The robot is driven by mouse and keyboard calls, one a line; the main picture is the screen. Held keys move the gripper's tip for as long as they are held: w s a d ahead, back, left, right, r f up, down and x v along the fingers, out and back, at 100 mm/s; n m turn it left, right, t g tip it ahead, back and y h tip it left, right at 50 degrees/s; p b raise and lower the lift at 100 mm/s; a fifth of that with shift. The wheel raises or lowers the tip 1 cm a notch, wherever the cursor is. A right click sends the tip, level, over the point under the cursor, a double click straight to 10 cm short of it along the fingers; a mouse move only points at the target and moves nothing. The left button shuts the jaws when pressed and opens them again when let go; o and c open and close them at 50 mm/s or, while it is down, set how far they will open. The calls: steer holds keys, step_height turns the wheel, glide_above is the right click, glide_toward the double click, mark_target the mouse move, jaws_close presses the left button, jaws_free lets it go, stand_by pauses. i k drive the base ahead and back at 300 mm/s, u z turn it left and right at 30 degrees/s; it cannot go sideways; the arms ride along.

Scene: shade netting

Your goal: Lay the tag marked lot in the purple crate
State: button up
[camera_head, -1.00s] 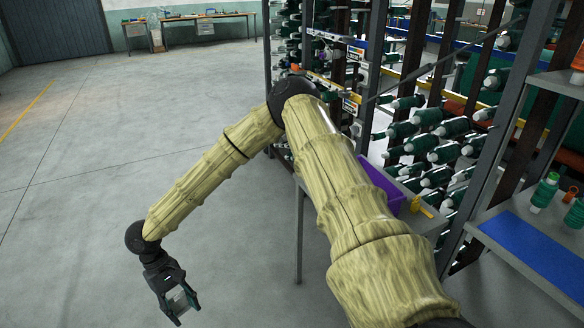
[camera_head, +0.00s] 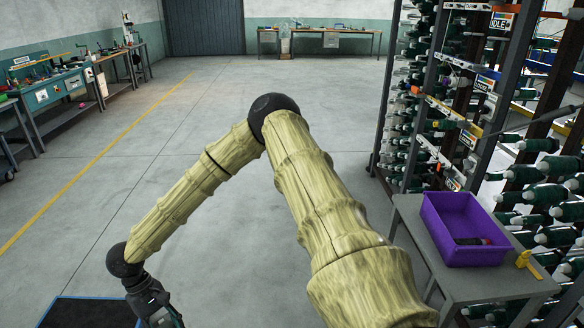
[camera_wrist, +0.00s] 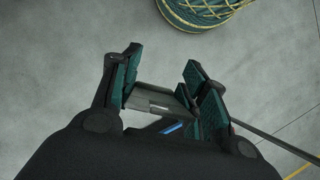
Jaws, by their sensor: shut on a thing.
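My gripper (camera_wrist: 165,92) is shut on a small grey piece (camera_wrist: 153,103) with a pale slot-like mark, likely a tag; no lettering on it can be read. In the head view my gripper is at the bottom edge, partly cut off, and what it holds cannot be made out there. The purple crate (camera_head: 478,257) stands open on a grey table at the right, well apart from my gripper. A dark object (camera_head: 470,241) lies on the crate's floor.
The grey table (camera_head: 413,213) also bears a small yellow item (camera_head: 524,259) beside the crate. Racks of green bobbins (camera_head: 545,195) stand behind it. A dark mat (camera_head: 88,313) lies at lower left. A green net bundle (camera_wrist: 212,10) shows below my wrist. The middle floor is clear.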

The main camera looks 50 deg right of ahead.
mark_target(460, 228)
steer(key=z, duration=0.05)
steer(key=k, duration=1.1)
steer(key=z, duration=1.3)
